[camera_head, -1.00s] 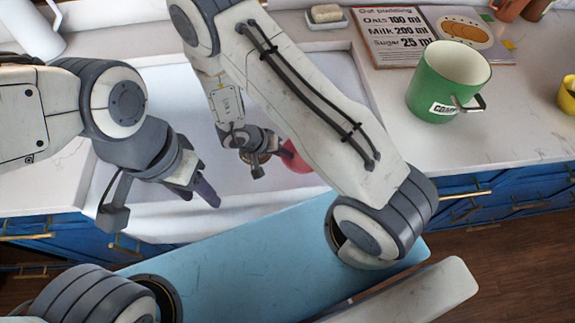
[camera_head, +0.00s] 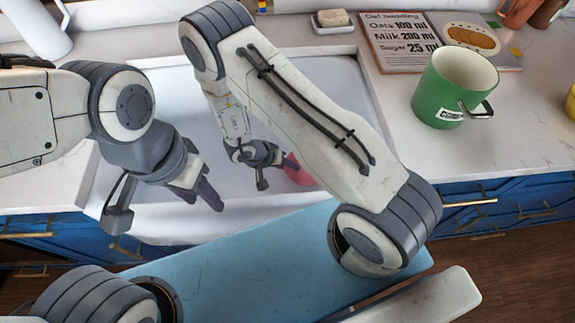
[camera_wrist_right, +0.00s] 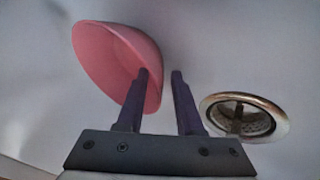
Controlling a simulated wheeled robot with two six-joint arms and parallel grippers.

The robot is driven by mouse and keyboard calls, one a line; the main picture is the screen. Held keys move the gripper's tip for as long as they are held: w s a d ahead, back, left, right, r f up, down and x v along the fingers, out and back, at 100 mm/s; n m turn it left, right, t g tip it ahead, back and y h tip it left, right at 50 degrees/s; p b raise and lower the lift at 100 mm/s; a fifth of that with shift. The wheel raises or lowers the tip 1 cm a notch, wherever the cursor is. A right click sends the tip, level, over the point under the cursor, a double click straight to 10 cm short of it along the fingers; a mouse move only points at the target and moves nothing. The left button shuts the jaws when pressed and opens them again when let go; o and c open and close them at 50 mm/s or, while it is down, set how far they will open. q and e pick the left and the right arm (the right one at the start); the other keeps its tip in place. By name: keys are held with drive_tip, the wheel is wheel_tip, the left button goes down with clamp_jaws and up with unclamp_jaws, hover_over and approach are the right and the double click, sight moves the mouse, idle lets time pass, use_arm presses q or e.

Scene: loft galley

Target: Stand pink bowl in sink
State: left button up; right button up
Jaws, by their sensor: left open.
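The pink bowl (camera_head: 299,173) is in the white sink (camera_head: 175,95), partly hidden behind my right arm. In the right wrist view the bowl (camera_wrist_right: 105,62) looks tipped on its side. My right gripper (camera_head: 277,172) is down in the sink beside it. In the right wrist view its fingers (camera_wrist_right: 160,75) are apart, with the left finger overlapping the bowl's rim and the right finger clear of it. I cannot tell whether the left finger touches the bowl. My left gripper (camera_head: 207,197) is open and empty above the sink's front side.
A metal drain (camera_wrist_right: 243,116) lies right of the fingers in the sink floor. A green mug (camera_head: 450,90) and a recipe board (camera_head: 400,42) stand on the right counter. A soap dish (camera_head: 333,24) is behind the sink, and a white pitcher (camera_head: 35,25) is back left.

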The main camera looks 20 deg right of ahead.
drive_tip(key=p+v, duration=0.2)
drive_tip(key=v, duration=1)
drive_tip(key=shift+r, duration=0.2)
